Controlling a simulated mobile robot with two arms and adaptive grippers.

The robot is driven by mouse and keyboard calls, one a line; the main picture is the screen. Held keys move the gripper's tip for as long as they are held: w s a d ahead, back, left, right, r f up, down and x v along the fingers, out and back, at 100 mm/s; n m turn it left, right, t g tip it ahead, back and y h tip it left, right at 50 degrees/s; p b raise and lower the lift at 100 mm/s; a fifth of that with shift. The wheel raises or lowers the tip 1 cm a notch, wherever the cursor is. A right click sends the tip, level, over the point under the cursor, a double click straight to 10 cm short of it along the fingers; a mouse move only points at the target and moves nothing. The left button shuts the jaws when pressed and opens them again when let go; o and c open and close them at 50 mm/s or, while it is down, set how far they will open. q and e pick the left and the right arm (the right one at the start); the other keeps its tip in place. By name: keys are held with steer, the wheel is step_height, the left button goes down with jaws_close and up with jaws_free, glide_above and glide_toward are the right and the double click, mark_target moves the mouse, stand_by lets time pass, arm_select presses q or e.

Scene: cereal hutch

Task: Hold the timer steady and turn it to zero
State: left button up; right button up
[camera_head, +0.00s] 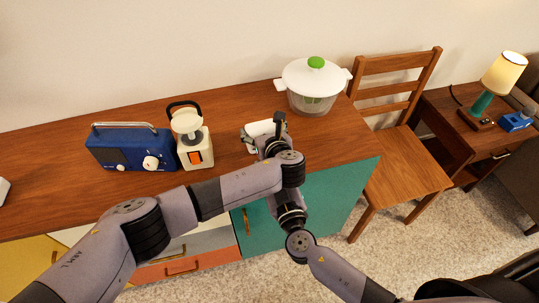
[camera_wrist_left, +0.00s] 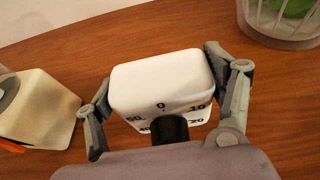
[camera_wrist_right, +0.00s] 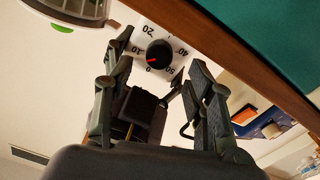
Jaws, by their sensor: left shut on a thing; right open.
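The timer (camera_head: 264,129) is a small white box near the front edge of the wooden top. My left gripper (camera_head: 262,137) is shut on it, with one finger on each side of the white body (camera_wrist_left: 162,82) in the left wrist view. In the right wrist view the timer's face (camera_wrist_right: 150,35) shows a black knob (camera_wrist_right: 159,54) with a red mark and printed numbers. The mark points toward the side near the 0. My right gripper (camera_wrist_right: 157,80) is open in front of the face, its fingers spread around the knob's line. It is largely hidden by the left arm in the head view.
A cream appliance (camera_head: 195,150) and a blue radio (camera_head: 130,150) stand left of the timer. A clear bowl with a white lid and green knob (camera_head: 313,85) stands behind it to the right. A wooden chair (camera_head: 400,160) is beside the hutch. The wood in front of the radio is clear.

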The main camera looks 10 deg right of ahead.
steer(key=s, duration=0.7)
steer(key=shift+s+d, duration=0.15)
steer(key=shift+s, duration=0.05)
steer(key=w+m, duration=0.1)
steer(key=w, duration=0.3)
steer(key=w+m, duration=0.2)
steer(key=w, duration=0.2)
steer(key=w+m, duration=0.2)
steer(key=w, duration=0.2)
steer(key=shift+w+a, duration=0.3)
steer(key=shift+c, duration=0.3)
steer(key=c, duration=1.1)
